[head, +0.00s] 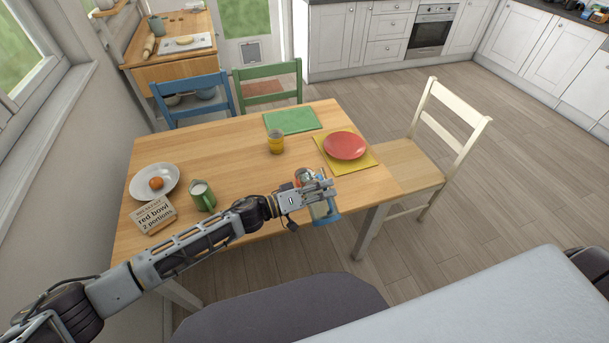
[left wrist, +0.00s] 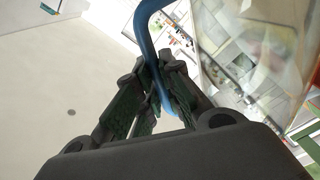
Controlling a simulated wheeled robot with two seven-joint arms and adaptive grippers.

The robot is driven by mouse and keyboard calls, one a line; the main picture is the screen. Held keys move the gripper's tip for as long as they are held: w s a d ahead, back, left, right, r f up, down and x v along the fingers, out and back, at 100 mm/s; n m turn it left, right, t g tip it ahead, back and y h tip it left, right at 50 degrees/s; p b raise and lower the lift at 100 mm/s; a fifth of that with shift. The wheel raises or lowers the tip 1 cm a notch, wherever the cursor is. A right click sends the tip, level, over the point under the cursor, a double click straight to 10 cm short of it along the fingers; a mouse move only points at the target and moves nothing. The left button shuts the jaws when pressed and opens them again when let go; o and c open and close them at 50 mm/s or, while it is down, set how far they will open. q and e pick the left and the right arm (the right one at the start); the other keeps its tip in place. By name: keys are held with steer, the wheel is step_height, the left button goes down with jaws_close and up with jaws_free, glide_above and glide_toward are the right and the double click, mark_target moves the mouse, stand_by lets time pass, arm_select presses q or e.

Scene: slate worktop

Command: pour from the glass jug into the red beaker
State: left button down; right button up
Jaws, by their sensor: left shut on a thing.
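My left gripper (head: 322,190) is over the near right part of the table, shut on the blue handle of the glass jug (head: 318,211). Most of the jug is hidden behind the gripper. In the left wrist view the blue handle (left wrist: 148,38) runs between the fingers (left wrist: 158,100), and the clear jug body (left wrist: 265,45) is at the right. I cannot tell the jug's tilt or whether liquid flows. A small orange-red patch shows just behind the gripper; I cannot tell whether it is the red beaker. My right gripper is not in view.
Chairs stand behind and right. The table's middle is clear.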

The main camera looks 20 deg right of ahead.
mark_target(330, 205)
arm_select(q)
steer(key=shift+r, duration=0.15)
steer(key=shift+s+f+m, duration=0.35)
steer(key=shift+f+m, duration=0.45)
steer(key=shift+f, duration=0.1)
steer(key=shift+s+d+f+m, duration=0.15)
steer(key=shift+s+m, duration=0.15)
steer(key=shift+m, duration=0.25)
steer(key=shift+s+a+f+m, duration=0.1)
steer(key=shift+s+m, duration=0.15)
steer(key=shift+m, duration=0.3)
steer(key=shift+s+d+f+m, duration=0.15)
steer(key=shift+s+f+m, duration=0.3)
steer(key=shift+s+m, duration=0.35)
steer(key=shift+w, duration=0.1)
steer(key=shift+f, duration=0.15)
